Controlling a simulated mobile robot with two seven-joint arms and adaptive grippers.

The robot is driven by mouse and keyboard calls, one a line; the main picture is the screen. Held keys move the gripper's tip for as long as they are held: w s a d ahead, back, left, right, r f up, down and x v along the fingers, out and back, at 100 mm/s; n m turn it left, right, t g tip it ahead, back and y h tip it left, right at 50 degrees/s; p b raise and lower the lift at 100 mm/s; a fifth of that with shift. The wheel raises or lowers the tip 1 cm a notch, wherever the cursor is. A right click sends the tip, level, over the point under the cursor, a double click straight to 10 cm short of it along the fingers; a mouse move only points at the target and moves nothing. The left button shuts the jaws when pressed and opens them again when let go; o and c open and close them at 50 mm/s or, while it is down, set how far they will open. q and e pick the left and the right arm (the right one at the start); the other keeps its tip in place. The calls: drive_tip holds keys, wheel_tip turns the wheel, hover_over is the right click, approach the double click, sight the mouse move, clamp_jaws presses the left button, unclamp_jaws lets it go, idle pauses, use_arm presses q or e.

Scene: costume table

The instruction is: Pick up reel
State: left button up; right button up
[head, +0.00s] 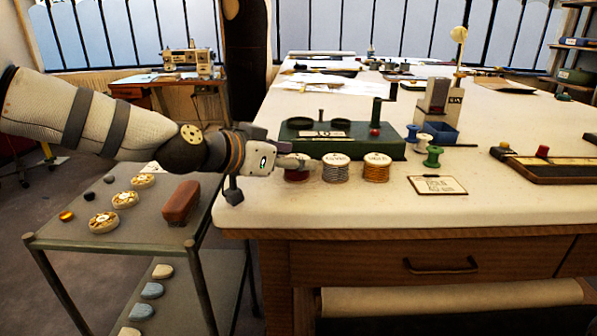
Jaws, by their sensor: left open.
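Three wound reels stand in a row near the front left edge of the white worktable (500,196). The left one is a dark red reel (297,175), mostly hidden behind and under my left gripper (293,162). The middle one is a silver wire reel (336,172) with a pale labelled top. The right one is a copper-gold wire reel (376,172) with a similar top. My left gripper reaches in from the left, its fingers at the top of the red reel. It is open; whether it touches the reel cannot be told. My right gripper is not in view.
A green winding device (343,147) stands behind the reels. A label card (437,185) lies right of the reels. A grey cart (140,235) with tins stands at left. The front right tabletop is clear.

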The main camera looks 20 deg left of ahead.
use_arm(q)
drive_tip(key=shift+x, duration=0.75)
drive_tip(key=shift+c, duration=0.6)
drive_tip(key=c, duration=0.7)
drive_tip(key=shift+r, duration=0.1)
drive_tip(key=shift+c, duration=0.2)
